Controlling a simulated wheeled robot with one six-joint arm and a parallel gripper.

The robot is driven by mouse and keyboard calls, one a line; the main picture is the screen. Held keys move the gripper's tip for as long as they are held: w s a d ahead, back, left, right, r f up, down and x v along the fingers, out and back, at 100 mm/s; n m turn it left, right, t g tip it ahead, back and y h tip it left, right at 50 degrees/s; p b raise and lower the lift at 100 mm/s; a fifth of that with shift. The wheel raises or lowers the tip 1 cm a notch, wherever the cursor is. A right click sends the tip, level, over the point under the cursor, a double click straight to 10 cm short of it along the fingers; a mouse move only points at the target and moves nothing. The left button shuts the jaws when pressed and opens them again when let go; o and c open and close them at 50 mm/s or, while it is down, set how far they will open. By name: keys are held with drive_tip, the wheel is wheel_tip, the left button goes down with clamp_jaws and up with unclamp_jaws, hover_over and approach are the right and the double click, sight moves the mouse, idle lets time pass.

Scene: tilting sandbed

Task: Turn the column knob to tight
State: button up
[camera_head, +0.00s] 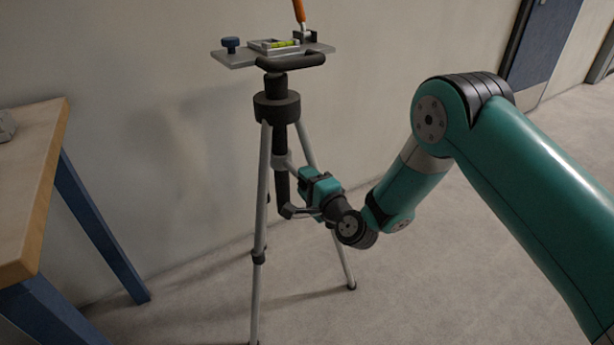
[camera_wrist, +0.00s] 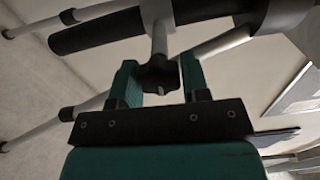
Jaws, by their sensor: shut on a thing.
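A tripod with pale legs (camera_head: 264,185) and a dark centre column (camera_head: 281,140) stands against the wall. In the wrist view the black column knob (camera_wrist: 157,79) sits on a short light stem beside the dark column (camera_wrist: 95,30). My gripper (camera_wrist: 159,86) has its two teal fingers on either side of the knob and is shut on it. In the head view my gripper (camera_head: 303,190) is at the column, below the tripod's collar, and the knob cannot be made out there. No tight or loose marking shows.
A plate (camera_head: 235,57) on the tripod's top carries a bubble level (camera_head: 285,44), a blue knob (camera_head: 230,43) and an orange handle (camera_head: 299,10). A wooden table (camera_head: 50,150) with blue legs stands at left. The floor at right is clear.

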drive_tip(key=shift+d+m, duration=0.1)
drive_tip(key=shift+m, duration=0.5)
drive_tip(key=shift+p, duration=0.35)
drive_tip(key=o, duration=0.9)
drive_tip(key=shift+f, duration=0.1)
drive_tip(key=shift+b+v, duration=8.7)
drive_tip(key=shift+b, duration=3.85)
